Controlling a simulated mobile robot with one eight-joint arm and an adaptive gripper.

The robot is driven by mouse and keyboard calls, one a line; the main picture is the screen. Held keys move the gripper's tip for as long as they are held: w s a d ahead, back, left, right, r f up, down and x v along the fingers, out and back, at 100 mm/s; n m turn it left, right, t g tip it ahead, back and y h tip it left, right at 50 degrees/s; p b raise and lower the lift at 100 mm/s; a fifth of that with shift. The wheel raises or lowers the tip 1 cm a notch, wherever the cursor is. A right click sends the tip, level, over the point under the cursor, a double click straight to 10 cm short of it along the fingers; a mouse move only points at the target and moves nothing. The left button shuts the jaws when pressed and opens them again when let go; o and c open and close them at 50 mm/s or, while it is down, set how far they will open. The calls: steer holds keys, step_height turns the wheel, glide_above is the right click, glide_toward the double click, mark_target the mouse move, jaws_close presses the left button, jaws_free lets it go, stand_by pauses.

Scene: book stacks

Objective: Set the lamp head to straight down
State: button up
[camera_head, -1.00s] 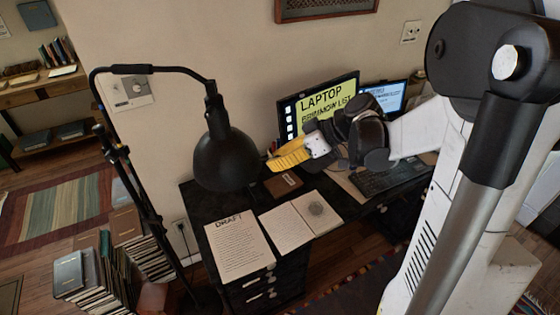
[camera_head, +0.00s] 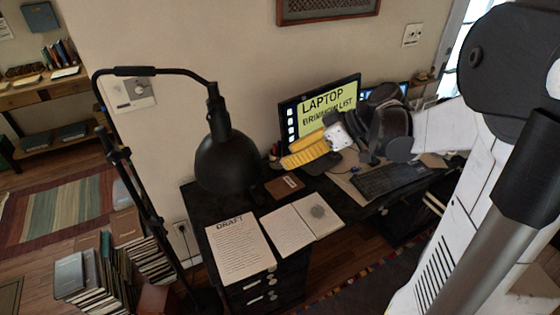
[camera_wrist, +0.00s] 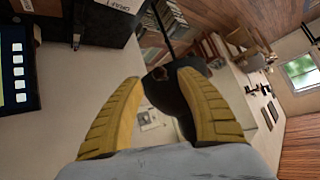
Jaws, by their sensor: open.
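The black lamp head (camera_head: 227,162) hangs from a curved arm on a tall black floor stand (camera_head: 140,190) at the left of the desk. Its dome is up and its mouth faces roughly downward; the mouth itself is hidden, so a small tilt cannot be judged. My gripper (camera_head: 284,162) has yellow fingers and is to the right of the lamp head, apart from it in the picture. In the wrist view the fingers of my gripper (camera_wrist: 160,80) are spread with nothing held. The dark lamp head (camera_wrist: 180,90) shows beyond them, partly behind the right finger.
A dark desk (camera_head: 196,204) under the lamp and gripper holds a draft sheet (camera_head: 238,247), an open booklet (camera_head: 287,230), a keyboard (camera_head: 390,180) and a monitor (camera_head: 322,103). Stacked books (camera_head: 92,272) stand on the floor at left. A wall is close behind.

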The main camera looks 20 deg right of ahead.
steer(key=v, duration=0.7)
steer(key=s+a+f+m+h+b, duration=0.2)
steer(key=s+a+f+b, duration=0.1)
steer(key=f+b, duration=0.3)
steer(key=s+a+f+m+t+h+b, duration=0.1)
steer(key=s+a+f+m+h+b, duration=0.2)
steer(key=f, duration=0.6)
steer(key=s+a+f+m+h+b, duration=0.3)
steer(key=s+a+f+b, duration=0.1)
steer(key=a+f+b, duration=0.3)
steer(key=shift+f+b, duration=0.3)
steer(key=shift+b, duration=0.8)
steer(key=shift+a, duration=0.1)
